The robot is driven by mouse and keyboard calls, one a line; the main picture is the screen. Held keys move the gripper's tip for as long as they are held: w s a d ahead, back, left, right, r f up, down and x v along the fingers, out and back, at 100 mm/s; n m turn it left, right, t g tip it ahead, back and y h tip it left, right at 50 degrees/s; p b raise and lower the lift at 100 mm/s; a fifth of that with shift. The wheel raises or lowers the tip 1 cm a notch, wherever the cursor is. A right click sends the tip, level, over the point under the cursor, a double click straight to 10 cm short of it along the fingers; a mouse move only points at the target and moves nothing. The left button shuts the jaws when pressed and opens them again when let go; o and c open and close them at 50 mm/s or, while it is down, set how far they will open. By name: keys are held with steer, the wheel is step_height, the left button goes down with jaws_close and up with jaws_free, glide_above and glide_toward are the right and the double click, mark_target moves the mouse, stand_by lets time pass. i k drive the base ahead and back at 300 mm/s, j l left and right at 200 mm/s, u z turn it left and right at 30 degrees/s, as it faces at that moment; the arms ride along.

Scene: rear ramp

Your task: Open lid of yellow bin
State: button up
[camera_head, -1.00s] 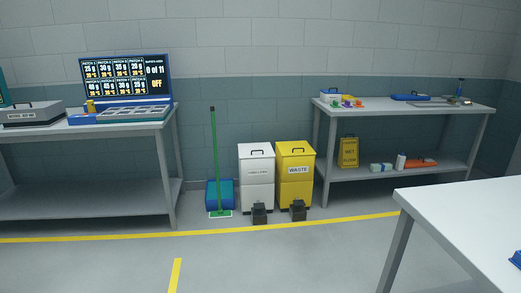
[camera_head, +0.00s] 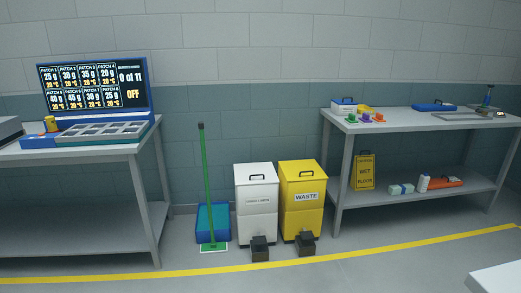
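The yellow bin (camera_head: 301,222) stands on the floor against the back wall, labelled WASTE. Its lid (camera_head: 302,170) is closed and has a dark handle on top. A dark pedal (camera_head: 306,243) sticks out at its foot. A white bin (camera_head: 256,223) of the same shape stands close on its left, also closed with a dark handle and pedal. My gripper is not in view.
A table with a display (camera_head: 94,86) stands left; a shelved table (camera_head: 416,121) stands right. A green-handled broom (camera_head: 208,180) and a blue container (camera_head: 213,220) stand left of the bins. Floor before the bins is clear, crossed by a yellow line (camera_head: 200,272). A white table corner (camera_head: 500,281) shows lower right.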

mark_target(302, 167)
steer(key=i, duration=2.6)
steer(key=i+z, duration=0.2)
steer(key=i, duration=0.3)
steer(key=i+j+z, duration=0.2)
steer(key=i, duration=0.35)
steer(key=z, duration=0.1)
